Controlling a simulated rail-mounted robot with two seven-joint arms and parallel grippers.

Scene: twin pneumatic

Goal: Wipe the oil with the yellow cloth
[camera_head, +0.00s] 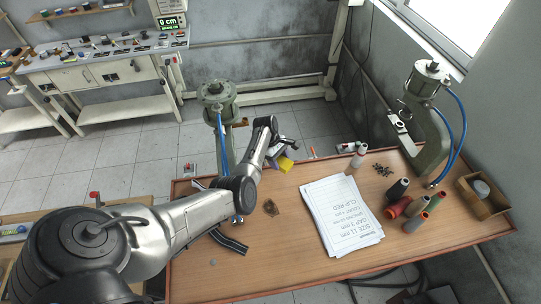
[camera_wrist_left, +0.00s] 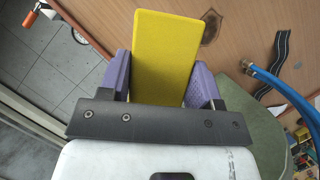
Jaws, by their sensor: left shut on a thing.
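The yellow cloth (camera_wrist_left: 162,60) is a flat, stiff-looking yellow block held between the two purple fingers of my left gripper (camera_wrist_left: 160,88). In the head view the yellow cloth (camera_head: 285,163) shows at the end of my left arm, above the far edge of the table. My left gripper (camera_head: 278,155) is shut on it. The oil (camera_head: 271,207) is a small dark brown patch on the wooden table, nearer than the cloth and apart from it. The oil (camera_wrist_left: 211,28) also shows in the left wrist view, right of the cloth. My right gripper is not in view.
White paper sheets (camera_head: 342,215) lie mid-table. A green press (camera_head: 429,130) with a blue hose stands at the right, another (camera_head: 217,100) at the left. A dark strip (camera_head: 229,241) lies near the oil.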

